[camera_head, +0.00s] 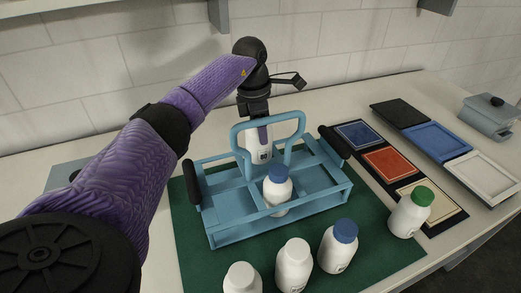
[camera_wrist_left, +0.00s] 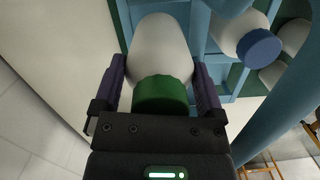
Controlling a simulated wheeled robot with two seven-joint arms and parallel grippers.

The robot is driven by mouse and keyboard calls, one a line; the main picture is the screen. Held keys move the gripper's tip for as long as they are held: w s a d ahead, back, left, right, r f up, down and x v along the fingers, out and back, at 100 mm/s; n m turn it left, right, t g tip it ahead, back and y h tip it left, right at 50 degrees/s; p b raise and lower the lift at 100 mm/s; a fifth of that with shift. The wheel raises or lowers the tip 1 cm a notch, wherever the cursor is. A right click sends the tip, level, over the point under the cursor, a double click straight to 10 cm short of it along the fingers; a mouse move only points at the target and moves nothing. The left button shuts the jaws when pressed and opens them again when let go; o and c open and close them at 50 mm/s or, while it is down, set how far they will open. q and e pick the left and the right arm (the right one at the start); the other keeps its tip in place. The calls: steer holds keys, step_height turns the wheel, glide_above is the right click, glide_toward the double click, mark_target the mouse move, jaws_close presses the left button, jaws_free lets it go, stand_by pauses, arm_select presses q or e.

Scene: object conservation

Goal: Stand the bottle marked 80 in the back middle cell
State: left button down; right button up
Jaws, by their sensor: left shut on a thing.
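The bottle marked 80 (camera_head: 259,156) is white and upright at the back middle cell of the blue caddy (camera_head: 236,240), behind the caddy's handle. My left gripper (camera_head: 258,124) is shut on it from above. In the left wrist view, the bottle (camera_wrist_left: 158,45) has a green cap (camera_wrist_left: 160,95) between the two fingers of the gripper (camera_wrist_left: 160,82). The handle and front bottle hide its lower part, so I cannot tell whether its base touches the cell floor. A blue-capped bottle (camera_head: 277,187) stands in the front middle cell. My right gripper is not in view.
On the green mat (camera_head: 190,240), two white-capped bottles (camera_head: 293,266) (camera_head: 242,279) and a blue-capped one (camera_head: 338,246) stand in front of the caddy. A green-capped bottle (camera_head: 409,213) stands right, near coloured panels (camera_head: 388,161). A grey lidded box (camera_head: 489,117) is far right.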

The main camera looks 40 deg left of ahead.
mark_target(260, 147)
arm_select(q)
step_height(260, 147, down, 7)
steer(key=shift+r+b, duration=0.2)
steer(key=shift+b, duration=0.3)
steer(key=shift+f, duration=0.15)
jaws_free()
steer(key=shift+r, duration=0.25)
steer(key=r, duration=0.3)
steer(key=r+p, duration=0.1)
steer(key=r, duration=0.3)
steer(key=s+r+p, duration=0.1)
steer(key=r, duration=0.3)
steer(key=shift+a+r, duration=0.15)
steer(key=shift+a, duration=0.25)
steer(key=shift+s+r, duration=0.1)
steer(key=shift+r, duration=0.15)
